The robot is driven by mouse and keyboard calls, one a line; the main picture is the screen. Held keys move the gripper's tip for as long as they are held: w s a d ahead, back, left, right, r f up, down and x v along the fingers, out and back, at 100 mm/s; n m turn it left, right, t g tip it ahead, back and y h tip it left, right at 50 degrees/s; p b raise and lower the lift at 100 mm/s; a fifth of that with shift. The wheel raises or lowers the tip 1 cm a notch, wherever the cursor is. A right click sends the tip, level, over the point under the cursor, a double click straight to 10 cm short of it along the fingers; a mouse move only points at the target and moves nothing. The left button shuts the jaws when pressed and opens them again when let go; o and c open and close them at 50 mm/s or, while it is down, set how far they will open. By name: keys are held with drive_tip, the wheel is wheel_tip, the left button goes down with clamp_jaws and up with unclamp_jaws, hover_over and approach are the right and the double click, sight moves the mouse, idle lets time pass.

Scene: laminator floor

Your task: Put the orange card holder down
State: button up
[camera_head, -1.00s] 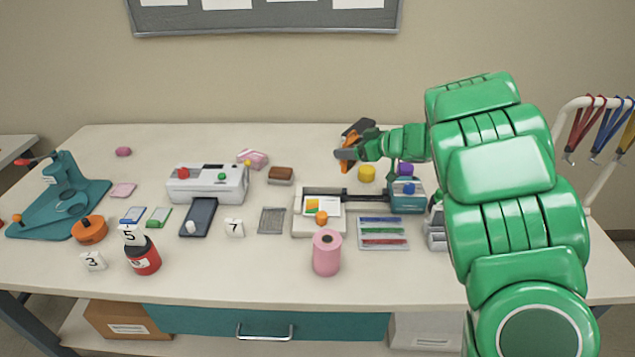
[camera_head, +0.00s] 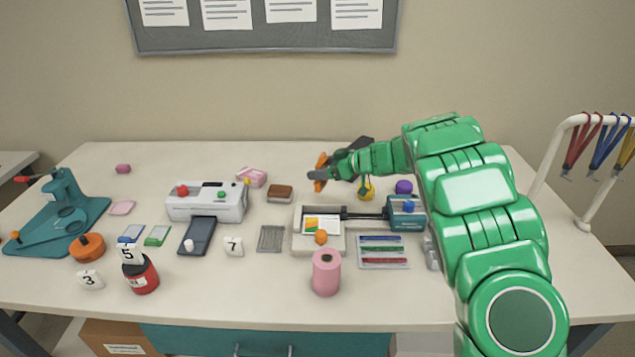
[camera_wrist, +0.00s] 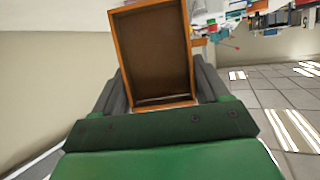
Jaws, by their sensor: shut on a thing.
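The orange card holder (camera_head: 320,172) is held in my gripper (camera_head: 327,174) above the back of the table, right of the white laminator. In the wrist view the card holder (camera_wrist: 153,52) shows as an orange-rimmed open box with a dark brown inside, and my gripper's grey fingers (camera_wrist: 160,88) are on its two sides. In the head view it is seen mostly edge-on, partly hidden by the fingers. I cannot tell its exact height above the table (camera_head: 300,165).
Below and near are a brown block (camera_head: 280,194), a yellow knob-like piece (camera_head: 366,189), a purple ball (camera_head: 404,187) and a card press (camera_head: 318,230). The white laminator (camera_head: 206,202) stands left. A lanyard rack (camera_head: 560,150) stands right.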

drive_tip(key=shift+w+a+f, duration=0.1)
drive_tip(key=shift+w+f, duration=0.1)
drive_tip(key=shift+w, duration=0.25)
drive_tip(key=shift+w+a+f, duration=0.1)
drive_tip(key=shift+w+f, duration=0.05)
drive_tip(key=shift+w, duration=0.3)
drive_tip(key=w+f, duration=0.5)
drive_tip(key=f, duration=0.1)
drive_tip(key=shift+w+a, duration=0.3)
drive_tip(key=shift+a, duration=0.15)
drive_tip(key=shift+w+f, duration=0.15)
drive_tip(key=shift+f, duration=0.75)
drive_tip(key=shift+w+f, duration=0.15)
drive_tip(key=shift+f, duration=0.75)
drive_tip(key=shift+f, duration=0.1)
drive_tip(key=o, duration=1.1)
drive_tip(key=shift+c, duration=0.2)
